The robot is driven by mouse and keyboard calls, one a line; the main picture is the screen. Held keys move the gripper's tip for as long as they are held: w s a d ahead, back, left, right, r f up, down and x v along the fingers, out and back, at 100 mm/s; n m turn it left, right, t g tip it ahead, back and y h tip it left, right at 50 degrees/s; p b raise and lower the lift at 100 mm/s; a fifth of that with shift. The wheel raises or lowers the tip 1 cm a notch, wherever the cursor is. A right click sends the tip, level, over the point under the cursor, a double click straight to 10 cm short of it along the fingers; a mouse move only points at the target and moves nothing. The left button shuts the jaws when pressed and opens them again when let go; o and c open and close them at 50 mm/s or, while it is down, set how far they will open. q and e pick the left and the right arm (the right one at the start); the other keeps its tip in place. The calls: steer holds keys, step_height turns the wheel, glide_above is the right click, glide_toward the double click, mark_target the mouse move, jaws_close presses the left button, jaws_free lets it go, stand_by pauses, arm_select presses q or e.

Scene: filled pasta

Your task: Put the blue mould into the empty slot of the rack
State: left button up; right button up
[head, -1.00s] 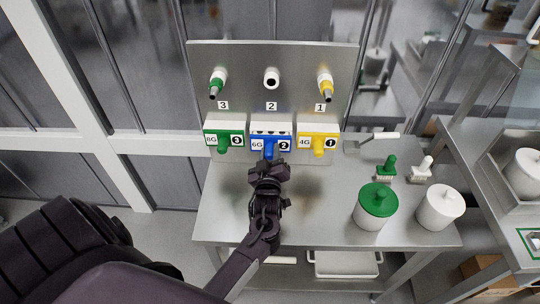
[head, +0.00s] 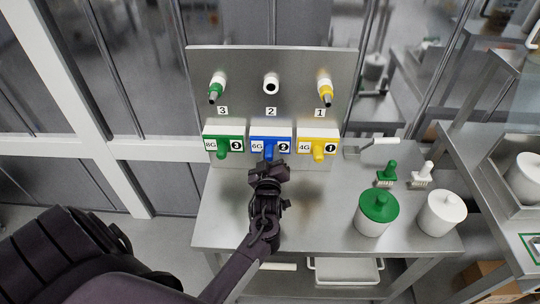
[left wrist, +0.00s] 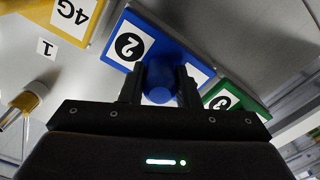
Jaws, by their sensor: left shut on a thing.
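The blue mould (head: 284,147), marked 6G and 2, sits in the middle of the rack (head: 272,60), under the label 2. Its front is about level with the green mould (head: 238,145) on its left and the yellow mould (head: 304,147) on its right. My left gripper (head: 270,163) is shut on the blue mould's handle. In the left wrist view the blue handle (left wrist: 159,82) lies between the two dark fingers, with the blue plate just beyond. The slot behind the blue mould is hidden. My right gripper is not in view.
A green-lidded pot (head: 376,213), a white pot (head: 441,211), a green brush (head: 387,174) and a white brush (head: 422,176) stand on the steel table at right. A white-handled scraper (head: 378,141) lies behind them. The front left of the table (head: 217,212) is clear.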

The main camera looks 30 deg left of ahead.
arm_select(q)
steer(key=shift+r, duration=0.15)
stand_by(0.4)
steer(key=o, duration=1.1)
steer(key=shift+w, duration=0.1)
steer(key=shift+c, duration=0.2)
steer(key=shift+o, duration=0.3)
steer(key=shift+f, duration=0.2)
steer(key=shift+o, duration=1)
